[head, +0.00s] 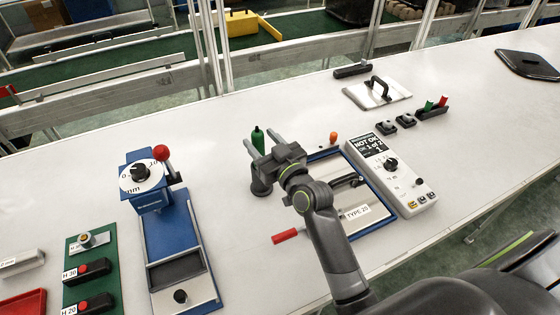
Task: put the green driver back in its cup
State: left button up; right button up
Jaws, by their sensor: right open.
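The green driver (258,141) shows as a green handle just beyond my right gripper (261,137). It looks upright, and its lower part is hidden behind the gripper. My right gripper is open, with its two fingers pointing away from me and the green handle between them in the picture. I cannot tell whether the fingers touch it. My left gripper is not in view.
A blue-edged TYPE 20 board (378,226) lies under my right arm, beside a white tester (392,176) reading NOT OK. An orange handle (333,137) stands behind the board. A red handle (286,236) lies in front. A blue gauge stand (172,235) is left.

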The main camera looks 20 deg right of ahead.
jog(key=b+v, duration=0.2)
jog(key=v, duration=0.7)
jog(key=shift+s, duration=0.35)
